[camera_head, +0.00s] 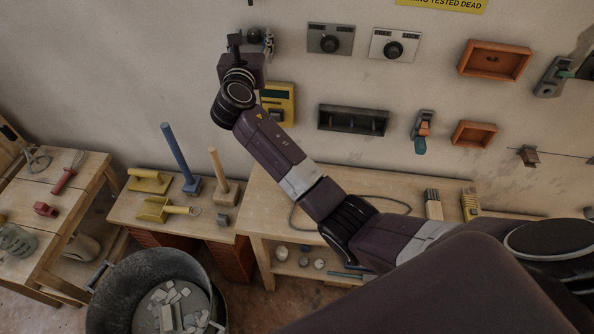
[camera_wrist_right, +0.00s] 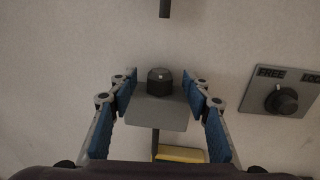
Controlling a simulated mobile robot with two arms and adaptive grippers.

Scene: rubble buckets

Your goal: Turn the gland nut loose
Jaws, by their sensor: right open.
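The gland nut (camera_wrist_right: 160,80), a black round-looking nut, sits on top of a grey box (camera_wrist_right: 157,112) on the wall in the right wrist view. In the head view the nut (camera_head: 254,35) is a small dark shape by my gripper. My right gripper (camera_wrist_right: 160,90) is open, its blue-padded fingers to the left and right of the nut with gaps on both sides. In the head view my right gripper (camera_head: 251,43) is at the wall, at the end of the raised arm. Its contact with the nut cannot be seen. My left gripper is not in view.
A FREE/LOCK knob plate (camera_wrist_right: 281,98) is right of the nut. A dark rod (camera_wrist_right: 165,8) hangs above it. A yellow device (camera_head: 278,104) is on the wall below. Workbenches with mallets (camera_head: 179,155) and a bucket (camera_head: 150,270) stand below.

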